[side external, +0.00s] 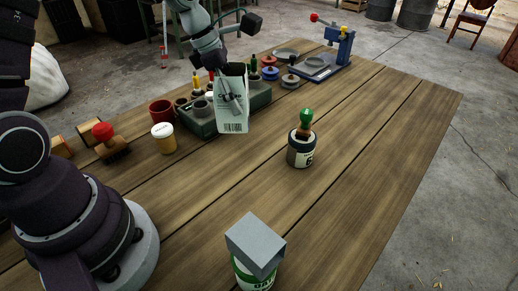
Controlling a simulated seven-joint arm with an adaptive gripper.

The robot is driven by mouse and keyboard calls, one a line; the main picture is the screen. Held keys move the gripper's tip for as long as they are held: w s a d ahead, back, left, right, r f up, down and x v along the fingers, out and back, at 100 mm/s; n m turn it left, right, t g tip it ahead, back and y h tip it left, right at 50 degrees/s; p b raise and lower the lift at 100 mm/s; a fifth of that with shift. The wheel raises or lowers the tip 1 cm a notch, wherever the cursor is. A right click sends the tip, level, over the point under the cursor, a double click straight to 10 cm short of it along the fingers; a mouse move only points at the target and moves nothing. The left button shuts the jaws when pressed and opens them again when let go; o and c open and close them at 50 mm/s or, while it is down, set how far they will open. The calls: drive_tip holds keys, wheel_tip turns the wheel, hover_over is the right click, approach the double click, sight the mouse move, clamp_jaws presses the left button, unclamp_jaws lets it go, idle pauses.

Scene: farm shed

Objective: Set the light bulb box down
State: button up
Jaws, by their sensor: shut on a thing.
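The light bulb box (233,121) is a tall, pale upright carton with a barcode near its bottom. It is in the far middle of the side external view, in front of a green tray. My gripper (217,75) is at the box's upper left and is shut on it. The fingertips are partly hidden by the box. I cannot tell whether the box's bottom touches the table or hangs just above it.
The green tray (262,99) holds small jars and bottles. A green-topped jar (301,150) and a grey block on a can (256,243) stand nearer. The wooden table's right side is clear.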

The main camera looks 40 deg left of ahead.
drive_tip(key=f, duration=0.8)
drive_tip(key=shift+a, duration=0.35)
drive_tip(key=shift+f, duration=0.15)
drive_tip(key=o, duration=1.1)
drive_tip(key=v, duration=1.2)
drive_tip(key=s+d+r+m+y, duration=0.1)
drive_tip(key=s+m, duration=0.3)
drive_tip(key=m, duration=0.5)
drive_tip(key=s+d+r+m+t+y, duration=0.1)
drive_tip(key=s+d+r+m, duration=0.1)
drive_tip(key=m, duration=0.6)
drive_tip(key=s+d+r+m+t+y, duration=0.1)
drive_tip(key=s+d+r+m, duration=0.1)
drive_tip(key=s+m, duration=0.3)
drive_tip(key=shift+s+d+r+m, duration=0.1)
drive_tip(key=shift+s+d+m, duration=0.05)
drive_tip(key=shift+m, duration=0.6)
drive_tip(key=shift+s+d+r+m, duration=0.1)
drive_tip(key=shift+s+d+m, duration=0.05)
drive_tip(key=shift+m, duration=0.65)
drive_tip(key=shift+s+d+r+m, duration=0.1)
drive_tip(key=shift+d+m, duration=0.05)
drive_tip(key=shift+m, duration=0.6)
